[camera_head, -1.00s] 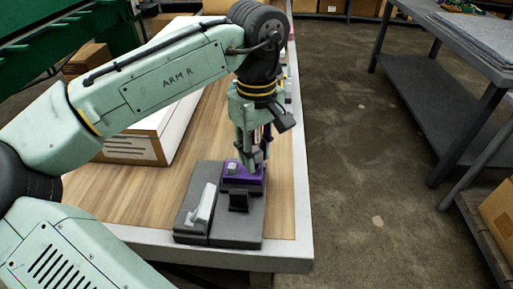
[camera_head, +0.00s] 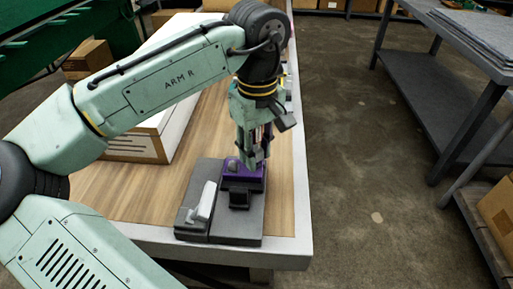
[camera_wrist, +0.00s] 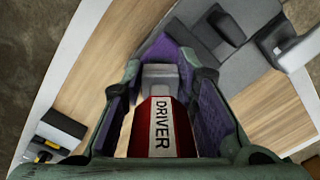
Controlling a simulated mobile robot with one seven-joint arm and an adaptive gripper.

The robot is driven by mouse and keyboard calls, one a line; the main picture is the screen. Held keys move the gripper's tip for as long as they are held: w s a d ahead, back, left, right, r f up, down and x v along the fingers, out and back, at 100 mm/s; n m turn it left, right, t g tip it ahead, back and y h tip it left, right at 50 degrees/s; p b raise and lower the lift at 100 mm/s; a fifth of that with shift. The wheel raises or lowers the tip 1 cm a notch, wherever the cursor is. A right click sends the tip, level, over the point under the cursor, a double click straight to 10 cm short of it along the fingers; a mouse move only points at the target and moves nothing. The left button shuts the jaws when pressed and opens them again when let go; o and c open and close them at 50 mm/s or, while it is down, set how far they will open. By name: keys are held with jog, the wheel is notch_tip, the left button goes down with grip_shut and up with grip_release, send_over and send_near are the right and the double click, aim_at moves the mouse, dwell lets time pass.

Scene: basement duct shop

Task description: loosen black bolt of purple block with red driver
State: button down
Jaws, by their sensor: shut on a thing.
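The purple block (camera_head: 243,172) sits in a dark grey fixture (camera_head: 235,228) near the table's front edge. It shows partly in the wrist view (camera_wrist: 183,58), beyond the fingers. My gripper (camera_head: 252,158) points down over the block's right part. In the wrist view, my gripper (camera_wrist: 165,100) is shut on the red driver (camera_wrist: 182,128), which has a white label reading DRIVER. A grey squarish piece (camera_wrist: 160,76) shows just past the driver. A small grey knob-like piece (camera_head: 231,165) stands on the block's left part. The driver's tip and the black bolt are hidden, so their contact cannot be told.
The fixture has a pale grey lever (camera_head: 206,200) at left and a black upright piece (camera_head: 239,199) in front. A white-sided box (camera_head: 136,147) stands to the left on the wooden tabletop (camera_head: 120,190). A dark bench (camera_head: 455,118) is across the floor at right.

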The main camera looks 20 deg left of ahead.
jog(key=shift+f+b, duration=0.45)
jog(key=shift+f, duration=0.55)
dwell(0.4)
dwell(0.4)
jog(key=shift+w+d+n+p, duration=0.15)
jog(key=shift+n+p, duration=0.4)
jog(key=shift+n, duration=1.25)
jog(key=shift+r, duration=0.1)
jog(key=shift+w+n+p, duration=0.15)
jog(key=shift+n+p, duration=0.25)
jog(key=shift+n, duration=1.3)
jog(key=shift+w+n+p, duration=0.25)
jog(key=shift+n+p, duration=0.45)
jog(key=shift+n, duration=1)
